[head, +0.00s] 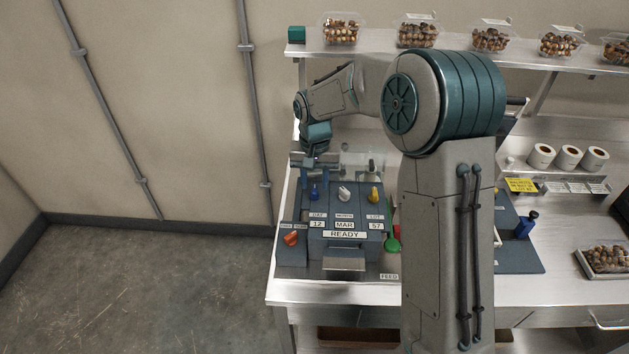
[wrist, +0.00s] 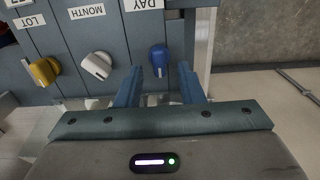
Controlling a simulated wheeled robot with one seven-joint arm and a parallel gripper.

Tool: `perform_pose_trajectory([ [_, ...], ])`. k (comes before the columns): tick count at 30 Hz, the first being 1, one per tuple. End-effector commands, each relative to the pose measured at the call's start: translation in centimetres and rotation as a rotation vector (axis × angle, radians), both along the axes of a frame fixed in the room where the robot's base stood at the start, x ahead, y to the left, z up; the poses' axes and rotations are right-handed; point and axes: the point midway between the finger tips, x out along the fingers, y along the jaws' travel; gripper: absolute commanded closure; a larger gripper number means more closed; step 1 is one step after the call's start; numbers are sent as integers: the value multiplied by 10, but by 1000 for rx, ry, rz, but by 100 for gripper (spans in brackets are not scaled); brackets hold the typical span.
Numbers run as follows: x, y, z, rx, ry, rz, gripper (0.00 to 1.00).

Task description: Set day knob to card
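The day knob (head: 314,193) is blue and sits at the left of a row of knobs on the dark blue machine, above the DAY label. The window below it reads 12. In the wrist view the day knob (wrist: 158,60) lies just beyond and between the fingertips. My gripper (head: 315,178) is open and empty at the knob's rear; its two blue fingers also show apart in the wrist view (wrist: 160,76). I see no contact with the knob. A yellow card (head: 521,185) with dark print, too small to read, is at the right by the rolls.
The white month knob (head: 343,193) and yellow lot knob (head: 375,193) stand right of the day knob; their windows read MAR and 57. A READY display (head: 345,234) is below. My arm hides part of the bench (head: 350,292).

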Motion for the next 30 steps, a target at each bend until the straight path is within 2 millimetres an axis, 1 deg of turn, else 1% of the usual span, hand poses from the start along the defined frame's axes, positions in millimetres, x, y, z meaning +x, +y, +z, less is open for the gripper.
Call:
perform_pose_trajectory([
  [3,-1,0,-10,0,2,0,65],
  [6,0,0,-14,0,1,0,65],
  [14,0,0,-15,0,0,0,65],
  [15,0,0,-15,0,0,0,77],
  [17,0,0,-15,0,0,0,93],
  [18,0,0,-15,0,0,0,100],
  [25,0,0,-15,0,0,5,100],
  [30,0,0,-15,1,0,47,100],
])
